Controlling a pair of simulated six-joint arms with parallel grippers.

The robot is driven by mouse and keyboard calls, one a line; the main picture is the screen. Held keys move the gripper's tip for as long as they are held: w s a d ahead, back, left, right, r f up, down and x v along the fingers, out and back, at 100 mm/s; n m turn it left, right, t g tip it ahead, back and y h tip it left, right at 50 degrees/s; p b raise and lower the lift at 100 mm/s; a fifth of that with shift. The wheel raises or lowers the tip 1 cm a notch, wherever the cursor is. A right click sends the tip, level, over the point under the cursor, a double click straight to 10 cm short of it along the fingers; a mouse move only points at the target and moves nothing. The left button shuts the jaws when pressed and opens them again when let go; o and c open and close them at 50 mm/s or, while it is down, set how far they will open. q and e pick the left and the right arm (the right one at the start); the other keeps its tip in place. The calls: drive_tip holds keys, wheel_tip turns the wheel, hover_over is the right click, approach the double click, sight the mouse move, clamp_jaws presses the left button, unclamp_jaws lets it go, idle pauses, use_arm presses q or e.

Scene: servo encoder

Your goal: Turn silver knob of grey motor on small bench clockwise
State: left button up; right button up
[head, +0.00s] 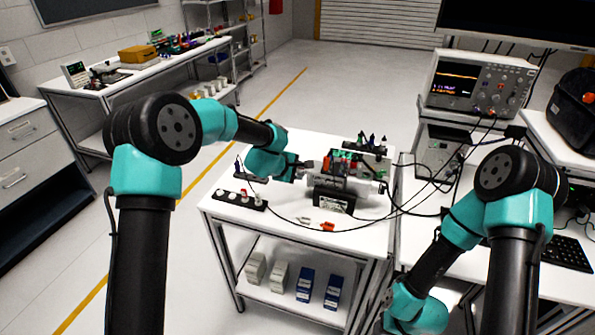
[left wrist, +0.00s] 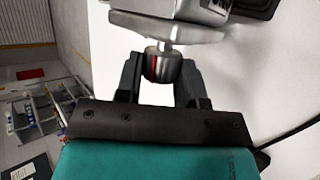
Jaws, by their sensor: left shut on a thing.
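The grey motor (head: 325,186) lies on the small white bench (head: 235,212), with its shaft end facing left toward my left arm. My left gripper (head: 299,171) is at that end of the motor. In the left wrist view, the silver knob (left wrist: 163,65) with a red mark sits between the two dark fingers of my left gripper (left wrist: 160,75), which are shut on it. The motor's end (left wrist: 190,12) shows just beyond the knob. My right arm (head: 440,250) hangs low at the right; its gripper is not in view.
A black strip with several knobs (head: 240,199) lies at the bench's front left. A red-orange tool (head: 327,227) lies near the front edge. Dark cables cross the bench toward the oscilloscope (head: 478,84) at the right. Small boxes (head: 304,285) stand on the lower shelf.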

use_arm(q)
drive_tip(key=o, duration=0.9)
drive_tip(key=shift+a+r, duration=0.1)
drive_tip(key=v, duration=1.7)
drive_tip(key=shift+s, duration=0.2)
